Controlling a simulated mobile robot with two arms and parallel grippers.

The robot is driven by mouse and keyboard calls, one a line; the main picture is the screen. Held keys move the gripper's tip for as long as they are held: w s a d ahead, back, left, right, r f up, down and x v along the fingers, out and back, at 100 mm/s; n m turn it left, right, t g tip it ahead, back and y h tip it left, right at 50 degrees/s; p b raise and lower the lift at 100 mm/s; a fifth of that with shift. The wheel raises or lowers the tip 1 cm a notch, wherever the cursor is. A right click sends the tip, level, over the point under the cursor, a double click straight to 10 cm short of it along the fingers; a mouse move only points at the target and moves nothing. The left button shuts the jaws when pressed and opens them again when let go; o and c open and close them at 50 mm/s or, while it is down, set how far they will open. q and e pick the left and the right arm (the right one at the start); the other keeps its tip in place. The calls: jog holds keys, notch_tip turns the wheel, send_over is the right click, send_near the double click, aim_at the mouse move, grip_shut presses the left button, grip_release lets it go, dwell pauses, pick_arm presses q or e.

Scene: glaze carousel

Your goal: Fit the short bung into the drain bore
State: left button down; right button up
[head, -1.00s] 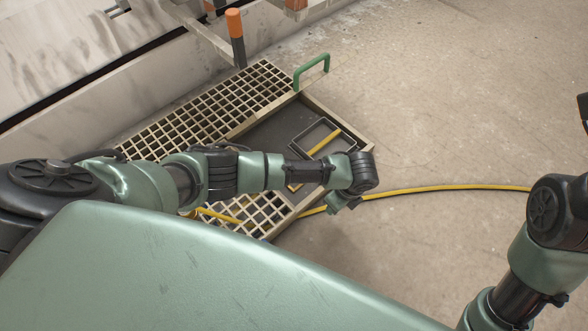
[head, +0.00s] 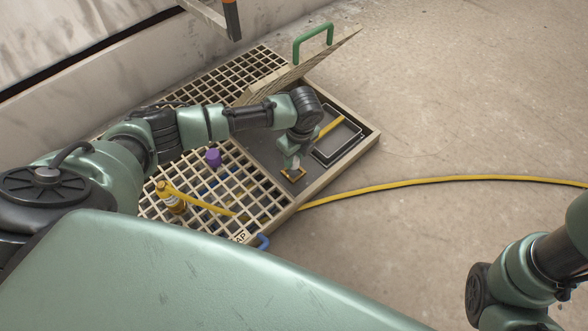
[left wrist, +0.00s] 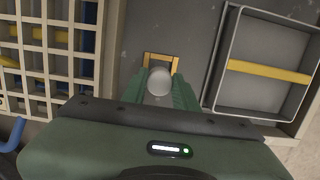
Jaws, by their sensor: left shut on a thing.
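My left gripper (head: 291,163) is low over the dark floor of the tray, at a small yellow square frame (head: 293,174). In the left wrist view its green fingers (left wrist: 159,88) are shut on a pale grey round-topped piece, which looks like the short bung (left wrist: 159,81). The yellow frame (left wrist: 161,57) shows just beyond the bung there. The drain bore itself is hidden, apparently under the bung and fingers. I cannot tell whether the bung is above the bore or in it. My right gripper is out of view; only part of that arm shows.
A dark-rimmed rectangular recess (head: 337,140) with a yellow bar lies to the right. A purple-topped thing (head: 213,158) and an amber bottle (head: 172,198) are at the grating. A yellow hose (head: 430,184) crosses the floor.

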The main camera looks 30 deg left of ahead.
aim_at(294, 167)
pick_arm(q)
notch_tip(294, 167, down, 5)
jog(key=b, duration=0.4)
jog(key=shift+r, duration=0.25)
jog(key=shift+f, duration=0.3)
